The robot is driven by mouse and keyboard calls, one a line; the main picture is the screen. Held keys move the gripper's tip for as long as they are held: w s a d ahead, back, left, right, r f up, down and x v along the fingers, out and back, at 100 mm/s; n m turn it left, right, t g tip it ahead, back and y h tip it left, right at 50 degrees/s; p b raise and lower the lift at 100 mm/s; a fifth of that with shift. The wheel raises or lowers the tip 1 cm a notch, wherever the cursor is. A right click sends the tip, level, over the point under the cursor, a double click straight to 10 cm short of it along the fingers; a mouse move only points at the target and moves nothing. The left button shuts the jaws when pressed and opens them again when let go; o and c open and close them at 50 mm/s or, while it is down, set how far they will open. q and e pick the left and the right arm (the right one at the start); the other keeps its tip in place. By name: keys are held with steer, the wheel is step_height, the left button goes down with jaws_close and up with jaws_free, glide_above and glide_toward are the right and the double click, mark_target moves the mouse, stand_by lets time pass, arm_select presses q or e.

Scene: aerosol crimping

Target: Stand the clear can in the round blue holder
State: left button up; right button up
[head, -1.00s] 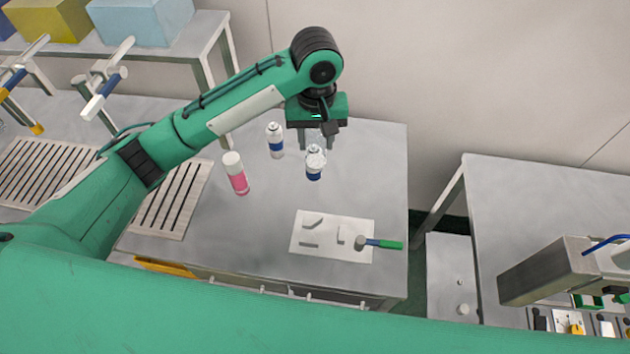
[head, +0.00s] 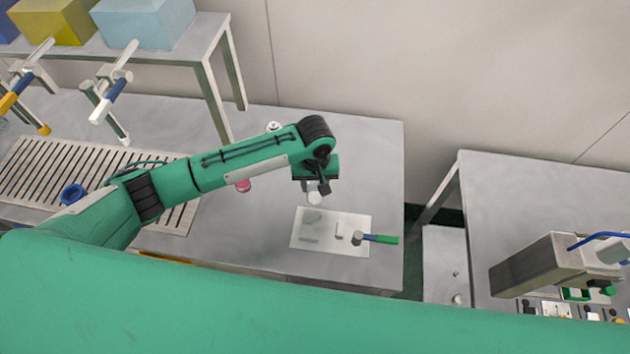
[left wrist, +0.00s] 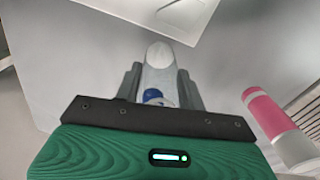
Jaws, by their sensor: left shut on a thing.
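My left gripper (head: 314,190) is shut on a pale can (head: 313,198), which appears to be the clear can, above the middle of the grey table. In the left wrist view the can (left wrist: 160,60) sits between the fingers, its pale round end pointing away and a blue patch near the palm. The fingers and palm hide much of it. The round blue holder (head: 72,194) stands at the left on the slatted area, close to my left arm, with an open top. My right gripper is not in view.
A pink-and-white can (left wrist: 272,118) stands beside the gripper, mostly hidden by my arm in the head view. The top of another can (head: 273,126) shows behind the arm. Clamps (head: 108,95) hang at the left.

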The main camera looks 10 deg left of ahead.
arm_select(q)
steer(key=shift+f, duration=0.15)
steer(key=o, duration=0.6)
steer(key=shift+f, duration=0.15)
steer(key=shift+c, duration=0.2)
steer(key=o, duration=0.4)
